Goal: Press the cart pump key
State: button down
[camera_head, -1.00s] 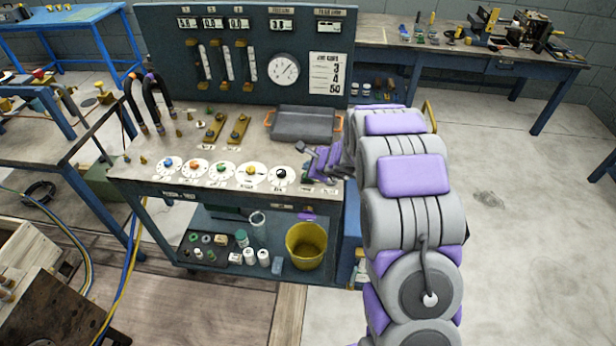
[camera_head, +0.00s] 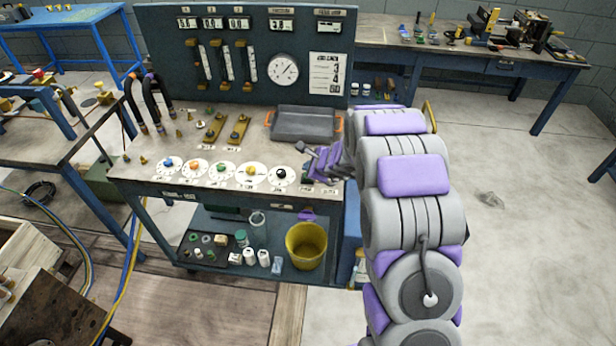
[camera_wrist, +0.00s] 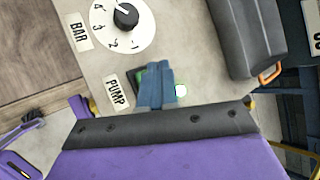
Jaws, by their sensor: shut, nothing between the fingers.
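The pump key shows in the wrist view as a green edge (camera_wrist: 141,79) on a dark base beside the "PUMP" label (camera_wrist: 118,92). My gripper (camera_wrist: 156,72) is shut and empty, with its blue fingers over the key, hiding most of it. I cannot tell whether the fingertips touch the key or whether it is pressed in. A small pale lamp with a green rim (camera_wrist: 181,91) shows just right of the fingers.
A black BAR knob on a white dial (camera_head: 281,174) is just left of my gripper. A grey tray with orange handles (camera_head: 303,123) lies behind it. An upright gauge panel (camera_head: 335,40) backs the cart. A yellow bucket (camera_head: 306,245) stands on the lower shelf.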

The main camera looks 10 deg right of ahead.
jog(key=shift+f+b, duration=0.8)
jog(key=shift+b, duration=0.1)
dwell(1.2)
jog(key=shift+r, duration=0.1)
jog(key=shift+r+p, duration=0.6)
jog(key=shift+r, duration=0.2)
notch_tip(320, 180, up, 6)
jog(key=p, duration=0.4)
jog(key=shift+p, duration=0.35)
